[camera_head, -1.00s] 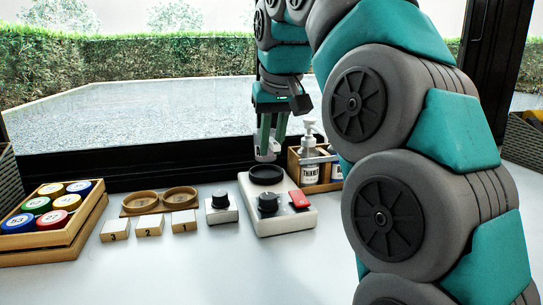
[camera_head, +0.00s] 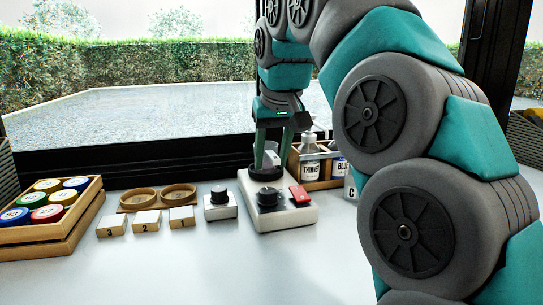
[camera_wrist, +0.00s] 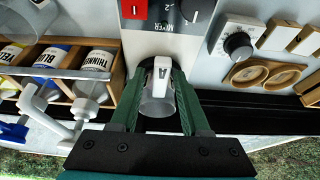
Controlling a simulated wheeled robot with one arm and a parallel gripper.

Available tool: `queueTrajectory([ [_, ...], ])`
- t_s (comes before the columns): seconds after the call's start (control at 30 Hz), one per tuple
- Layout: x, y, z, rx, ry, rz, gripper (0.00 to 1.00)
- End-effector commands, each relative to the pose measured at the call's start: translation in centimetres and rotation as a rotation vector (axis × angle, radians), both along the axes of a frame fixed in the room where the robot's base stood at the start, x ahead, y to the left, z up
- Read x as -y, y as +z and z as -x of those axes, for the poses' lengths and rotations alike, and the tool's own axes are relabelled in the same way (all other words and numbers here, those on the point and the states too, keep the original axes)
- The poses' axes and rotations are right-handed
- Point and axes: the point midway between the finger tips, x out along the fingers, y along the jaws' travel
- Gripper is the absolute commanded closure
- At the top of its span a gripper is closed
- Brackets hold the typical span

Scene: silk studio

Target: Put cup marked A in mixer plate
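The clear cup marked A (camera_wrist: 157,104) stands upright between my fingers in the wrist view, its white label with the A showing. It also shows in the head view (camera_head: 271,159), on the dark round plate (camera_head: 266,174) of the mixer. The mixer (camera_head: 285,215) is a white box with a black knob and a red switch; its "MIXER" lettering shows in the wrist view (camera_wrist: 163,26). My gripper (camera_head: 272,165) is open around the cup, with a finger on each side. The wrist view also shows my gripper (camera_wrist: 158,78). The cup's base is partly hidden.
A wooden caddy (camera_head: 324,184) with thinner and blue bottles stands close right of the mixer. A cup marked C (camera_head: 350,189) is partly behind my arm. A knob box (camera_head: 220,207), numbered blocks (camera_head: 147,221), a ring tray (camera_head: 158,199) and a paint rack (camera_head: 45,235) lie left. The front table is clear.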

Motion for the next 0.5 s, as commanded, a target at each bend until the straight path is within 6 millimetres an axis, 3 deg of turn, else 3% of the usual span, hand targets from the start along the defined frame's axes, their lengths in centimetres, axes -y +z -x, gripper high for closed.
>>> queueTrajectory([
  [0.5, 0.1, 1.3, 0.2, 0.003, -0.001, 0.0, 0.51],
])
